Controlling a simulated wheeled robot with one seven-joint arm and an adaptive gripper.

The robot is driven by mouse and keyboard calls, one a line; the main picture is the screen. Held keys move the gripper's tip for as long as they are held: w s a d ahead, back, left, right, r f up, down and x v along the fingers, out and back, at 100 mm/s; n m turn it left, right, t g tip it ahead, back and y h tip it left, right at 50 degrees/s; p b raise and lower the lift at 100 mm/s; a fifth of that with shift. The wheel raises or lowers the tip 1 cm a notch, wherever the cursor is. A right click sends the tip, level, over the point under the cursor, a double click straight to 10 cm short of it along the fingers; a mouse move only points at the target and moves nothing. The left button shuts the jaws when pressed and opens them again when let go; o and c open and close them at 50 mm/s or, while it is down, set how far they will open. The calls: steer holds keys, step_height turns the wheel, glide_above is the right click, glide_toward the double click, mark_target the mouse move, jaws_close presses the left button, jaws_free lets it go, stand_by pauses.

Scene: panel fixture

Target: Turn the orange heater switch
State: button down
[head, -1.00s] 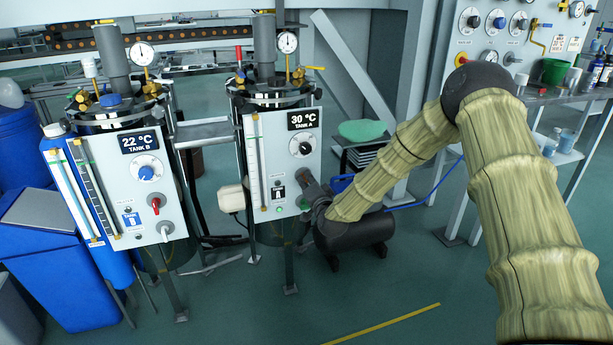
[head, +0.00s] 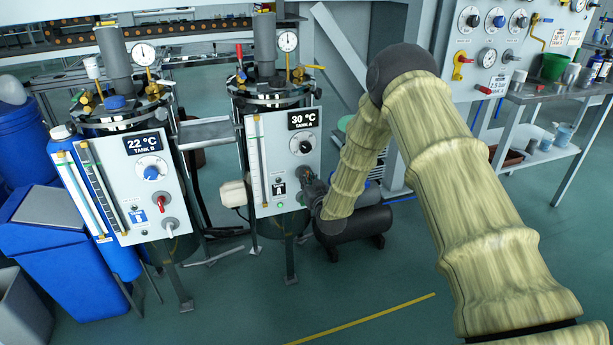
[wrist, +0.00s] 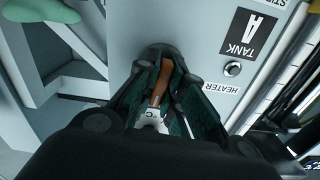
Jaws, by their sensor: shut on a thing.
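The orange heater switch (wrist: 160,84) shows in the wrist view as a narrow orange-brown handle between my fingers, with a pale part marked "°C" near it. My gripper (wrist: 163,78) is shut on the handle, one dark finger on each side. The handle runs nearly up and down in that picture. In the head view my gripper (head: 313,188) is at the lower right of the Tank A panel (head: 299,168), and it hides the switch there. The HEATER label and a round button (wrist: 232,69) are beside the fingers in the wrist view.
The Tank A panel reads 30 °C and has a black knob (head: 305,146). The Tank B panel (head: 132,185) with a red handle (head: 160,204) stands to the left. A black cylinder (head: 358,232) lies below my wrist. Floor in front is clear.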

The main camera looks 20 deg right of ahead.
steer(key=shift+n, duration=0.6)
steer(key=shift+f, duration=0.1)
steer(key=c, duration=1.5)
jaws_free()
steer(key=shift+s, duration=0.15)
steer(key=s, duration=1.1)
steer(key=shift+s+d, duration=0.25)
steer(key=shift+s, duration=0.15)
